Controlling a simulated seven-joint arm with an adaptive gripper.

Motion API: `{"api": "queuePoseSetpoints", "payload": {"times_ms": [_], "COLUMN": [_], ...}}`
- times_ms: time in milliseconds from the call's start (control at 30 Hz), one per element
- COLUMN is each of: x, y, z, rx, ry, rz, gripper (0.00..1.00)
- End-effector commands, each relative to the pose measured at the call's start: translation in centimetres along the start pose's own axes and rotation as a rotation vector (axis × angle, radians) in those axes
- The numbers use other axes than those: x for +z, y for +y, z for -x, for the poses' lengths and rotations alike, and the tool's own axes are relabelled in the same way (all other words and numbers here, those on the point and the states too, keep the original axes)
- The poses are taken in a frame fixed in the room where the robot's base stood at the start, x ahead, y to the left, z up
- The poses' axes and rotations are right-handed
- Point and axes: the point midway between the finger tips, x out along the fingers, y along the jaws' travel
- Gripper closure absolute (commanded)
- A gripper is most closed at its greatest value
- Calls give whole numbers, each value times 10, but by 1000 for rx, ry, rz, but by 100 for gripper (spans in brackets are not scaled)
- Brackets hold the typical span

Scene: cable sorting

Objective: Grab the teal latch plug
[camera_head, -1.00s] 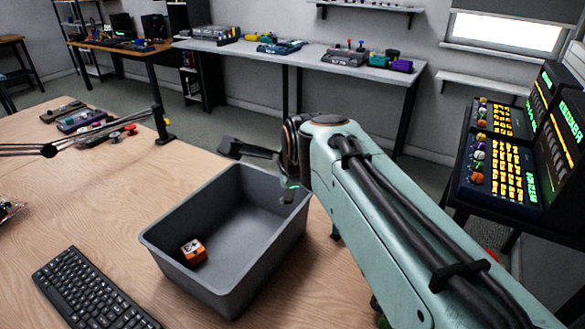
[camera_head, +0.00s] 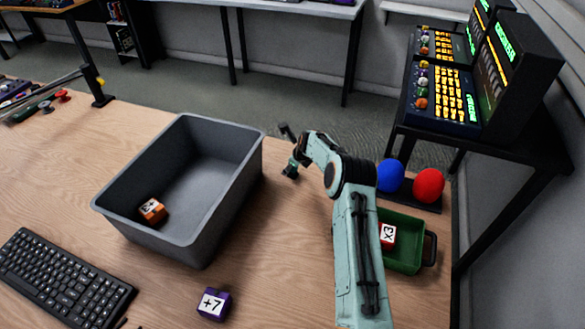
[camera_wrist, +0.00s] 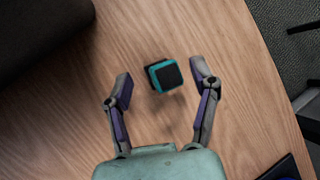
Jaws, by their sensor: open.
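The teal latch plug (camera_wrist: 164,75) is a small block with a black top and a teal side, lying on the wooden table in the wrist view. My gripper (camera_wrist: 163,86) is open, with one finger on each side of the plug and gaps on both sides. The plug sits at the level of the fingertips in the picture, and its shadow shows below it. In the head view, my gripper (camera_head: 291,168) points down right of the grey bin; the plug cannot be made out there.
The grey bin (camera_head: 255,165) holds an orange block (camera_head: 152,210). A purple +7 block (camera_head: 213,303) and keyboard (camera_head: 60,280) lie in front. Right of my arm are a green tray (camera_head: 405,262) with a red x3 block (camera_head: 388,235), and blue (camera_head: 390,175) and red (camera_head: 429,185) balls.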

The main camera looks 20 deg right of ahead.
Motion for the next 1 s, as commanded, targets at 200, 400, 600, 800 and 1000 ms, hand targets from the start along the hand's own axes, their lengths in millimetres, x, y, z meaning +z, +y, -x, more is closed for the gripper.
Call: {"api": "queuePoseSetpoints", "payload": {"times_ms": [200,400,600,800,1000], "x": [1,1,1,1,0], "y": [1,1,1,1,1], "z": [-24,-29,-29,-29,-29], "rx": [1,1,1,1,1], "ry": [-1,0,0,0,0], "rz": [3,3,3,3,3], "gripper": [40,40,49,100,100]}}
